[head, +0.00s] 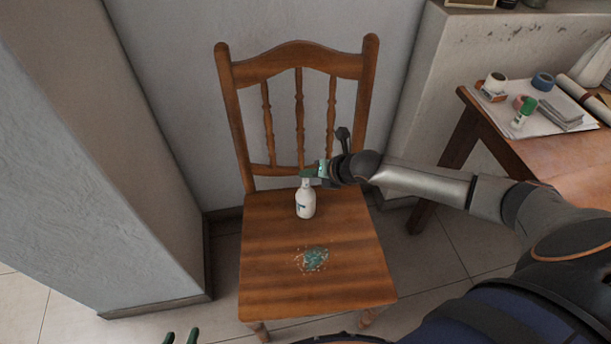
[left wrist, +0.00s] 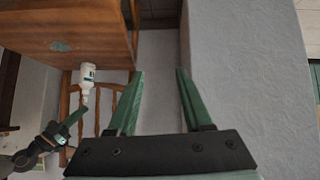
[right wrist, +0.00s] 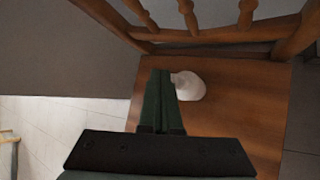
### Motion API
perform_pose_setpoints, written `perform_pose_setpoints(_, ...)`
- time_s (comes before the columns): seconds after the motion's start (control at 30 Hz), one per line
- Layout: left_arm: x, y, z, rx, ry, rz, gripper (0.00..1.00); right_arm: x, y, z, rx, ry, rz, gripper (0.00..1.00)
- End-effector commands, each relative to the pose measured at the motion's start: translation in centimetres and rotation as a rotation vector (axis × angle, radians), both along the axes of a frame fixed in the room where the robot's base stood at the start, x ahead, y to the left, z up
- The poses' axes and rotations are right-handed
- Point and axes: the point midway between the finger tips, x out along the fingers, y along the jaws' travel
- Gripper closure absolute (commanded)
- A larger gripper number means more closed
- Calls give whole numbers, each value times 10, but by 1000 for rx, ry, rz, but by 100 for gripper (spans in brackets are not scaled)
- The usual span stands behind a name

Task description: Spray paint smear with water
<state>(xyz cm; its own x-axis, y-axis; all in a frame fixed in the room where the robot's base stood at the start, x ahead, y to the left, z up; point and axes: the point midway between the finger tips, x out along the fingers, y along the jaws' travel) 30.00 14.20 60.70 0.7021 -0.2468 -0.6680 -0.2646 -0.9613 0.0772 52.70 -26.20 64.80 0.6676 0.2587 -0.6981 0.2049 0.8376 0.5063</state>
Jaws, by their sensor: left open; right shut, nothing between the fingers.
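In the right wrist view the bottle's white body (right wrist: 189,86) is partly hidden behind the shut fingers (right wrist: 162,75). My left gripper (head: 181,336) is open and empty, low, left of the chair.
The chair's slatted back (head: 298,62) rises behind the bottle near the wall. A wooden table (head: 550,155) at right holds papers, tape rolls, a book and a green-capped bottle (head: 524,113). A wall pillar (head: 110,150) stands at left. Tiled floor is open left of the chair.

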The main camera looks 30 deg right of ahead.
Motion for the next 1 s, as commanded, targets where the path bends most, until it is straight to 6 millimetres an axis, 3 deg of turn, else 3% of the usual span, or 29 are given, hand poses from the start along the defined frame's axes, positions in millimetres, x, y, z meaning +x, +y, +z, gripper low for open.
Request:
perform_pose_setpoints(0.43, -3, -1, 1, -2, 7, 0, 50, 0, 0, 3, 0, -2, -1, 100)
perform_pose_setpoints(1.0, 6, -7, 50, -13, -5, -1, 50, 1, -1, 62, 0, -2, -1, 100)
